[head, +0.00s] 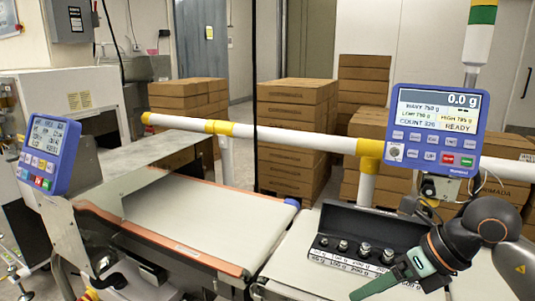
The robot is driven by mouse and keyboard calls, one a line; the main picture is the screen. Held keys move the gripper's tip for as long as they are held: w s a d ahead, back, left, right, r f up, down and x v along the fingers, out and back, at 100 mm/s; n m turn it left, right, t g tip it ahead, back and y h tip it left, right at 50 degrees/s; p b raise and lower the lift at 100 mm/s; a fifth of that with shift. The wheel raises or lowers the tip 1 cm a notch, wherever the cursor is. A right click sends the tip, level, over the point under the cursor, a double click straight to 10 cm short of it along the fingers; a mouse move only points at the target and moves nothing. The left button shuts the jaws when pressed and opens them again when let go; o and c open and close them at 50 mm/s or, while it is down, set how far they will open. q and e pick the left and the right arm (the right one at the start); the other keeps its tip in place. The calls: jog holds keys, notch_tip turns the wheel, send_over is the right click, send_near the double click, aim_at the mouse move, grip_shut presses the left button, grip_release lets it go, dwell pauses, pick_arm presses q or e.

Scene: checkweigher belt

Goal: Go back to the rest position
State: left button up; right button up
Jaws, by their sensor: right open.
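My right arm comes in from the right edge. Its gripper (385,284), dark with green fingers, points down and left at the front of the black weight case (378,222). The near finger shows best; the gap between the fingers is hard to see, and no object shows in it. The case is open, with several metal weights (342,246) standing in a row behind a labelled front strip. The gripper overlaps the right end of the case in the picture; I cannot tell whether they touch. My left gripper is out of view.
The checkweigher display (434,130) reads 0.0 g and READY above a white and yellow rail (290,138). A pale belt (200,222) with orange edges runs at the left, beside a second blue panel (48,154). Stacked cartons (297,125) stand behind the rail.

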jog(key=s+a+r+m+y+p, duration=0.2)
jog(key=a+m+y, duration=0.1)
jog(key=a+y, duration=0.4)
jog(key=s+a+r+m+y+p, duration=0.1)
jog(key=s+a+r+m+y, duration=0.15)
jog(key=a+y, duration=0.35)
jog(key=w+d+f+m+t+h+p, duration=0.1)
jog(key=w+d+f+m+t+h, duration=0.15)
jog(key=m+t, duration=0.55)
jog(key=w+d+f+m+t+h+p, duration=0.25)
jog(key=m+t, duration=0.35)
jog(key=m, duration=0.4)
jog(key=s+d+f+m+h, duration=0.3)
jog(key=d+f+m+h, duration=0.2)
jog(key=f+m+h, duration=0.5)
jog(key=s+d+f+m+g+h+p, duration=0.1)
jog(key=s+f+m+g, duration=0.4)
jog(key=s+f, duration=0.8)
notch_tip(320, 180, down, 3)
jog(key=g, duration=0.2)
jog(key=shift+d+f+g+h+p, duration=0.15)
jog(key=shift+d+g+h+p, duration=0.15)
jog(key=shift+h+p, duration=0.1)
jog(key=shift+m, duration=0.25)
